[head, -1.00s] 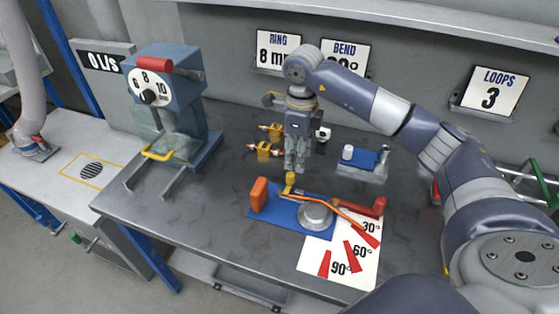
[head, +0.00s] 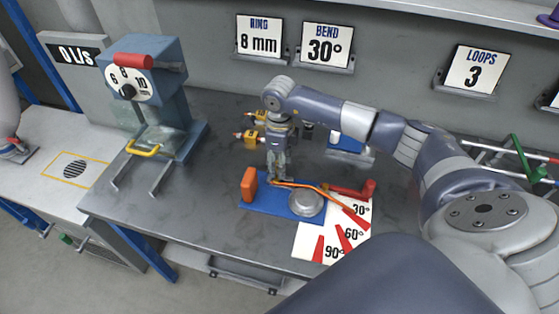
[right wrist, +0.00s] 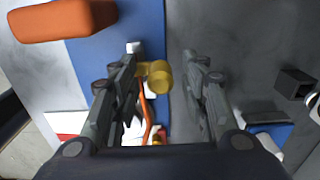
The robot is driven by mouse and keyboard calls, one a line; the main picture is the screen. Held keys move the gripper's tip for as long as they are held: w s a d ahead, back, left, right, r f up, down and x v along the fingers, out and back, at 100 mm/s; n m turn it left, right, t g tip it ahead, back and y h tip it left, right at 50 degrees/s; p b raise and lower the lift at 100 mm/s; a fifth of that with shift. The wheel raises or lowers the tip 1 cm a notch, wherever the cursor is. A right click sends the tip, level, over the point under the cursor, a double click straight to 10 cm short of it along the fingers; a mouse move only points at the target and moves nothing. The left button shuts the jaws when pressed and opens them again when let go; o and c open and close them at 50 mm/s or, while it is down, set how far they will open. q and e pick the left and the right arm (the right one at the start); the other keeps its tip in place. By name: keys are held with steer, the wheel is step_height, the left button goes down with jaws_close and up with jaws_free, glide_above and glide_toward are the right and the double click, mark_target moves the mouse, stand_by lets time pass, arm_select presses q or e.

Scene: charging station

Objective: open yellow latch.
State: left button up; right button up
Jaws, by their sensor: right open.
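The yellow latch (right wrist: 160,76) shows in the right wrist view as a short rounded yellow piece between the fingers, nearer the left finger. I cannot tell whether that finger touches it. In the head view my gripper mostly hides it. My right gripper (head: 275,176) points down at the back edge of the blue bending plate (head: 256,206). In the right wrist view its two fingers (right wrist: 165,54) are apart, open. An orange block (head: 249,185) stands on the plate's left end, and a thin orange rod (head: 310,187) runs over it past a grey disc (head: 306,203). My left gripper is not in view.
A red-handled lever (head: 357,190) and an angle card (head: 318,242) lie right of the plate. A blue ring machine (head: 158,80) stands at the left. The table front left is clear.

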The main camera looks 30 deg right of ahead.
steer(key=shift+f, duration=0.1)
steer(key=c, duration=0.8)
jaws_close()
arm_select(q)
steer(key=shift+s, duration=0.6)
